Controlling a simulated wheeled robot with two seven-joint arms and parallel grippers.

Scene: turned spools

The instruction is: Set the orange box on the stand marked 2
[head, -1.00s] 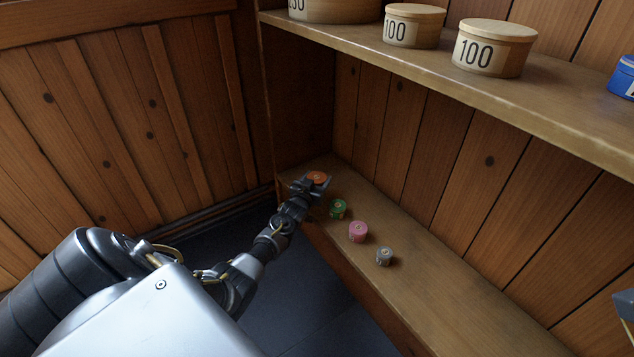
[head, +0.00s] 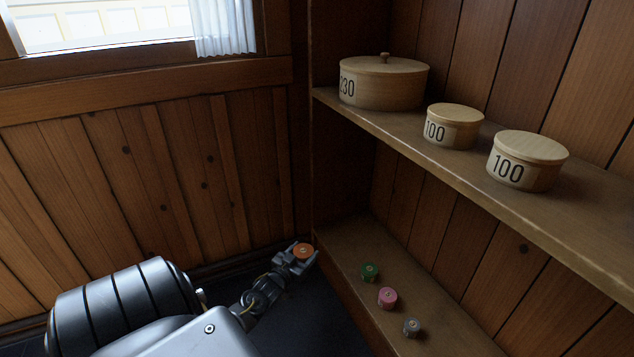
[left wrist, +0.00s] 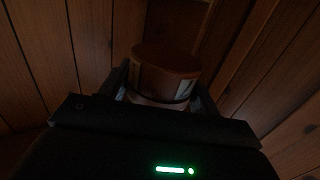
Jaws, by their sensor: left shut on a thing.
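The orange box (head: 303,250) is a small round box with a pale mark on top. My left gripper (head: 297,257) is shut on it and holds it in front of the left end of the lower shelf. In the left wrist view the box (left wrist: 165,62) sits between the two fingers (left wrist: 160,88), dark and dim, with pale label patches on its side. Round wooden boxes with lids stand on the upper shelf: one marked 230 (head: 388,85), one marked 100 (head: 455,127) and another marked 100 (head: 527,161). I see no stand marked 2. My right gripper is not in view.
A green spool (head: 369,271), a pink spool (head: 387,298) and a grey spool (head: 412,327) stand in a row on the lower shelf (head: 345,240). The upper shelf (head: 470,175) overhangs it. A panelled wall (head: 150,190) and a window are at the left.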

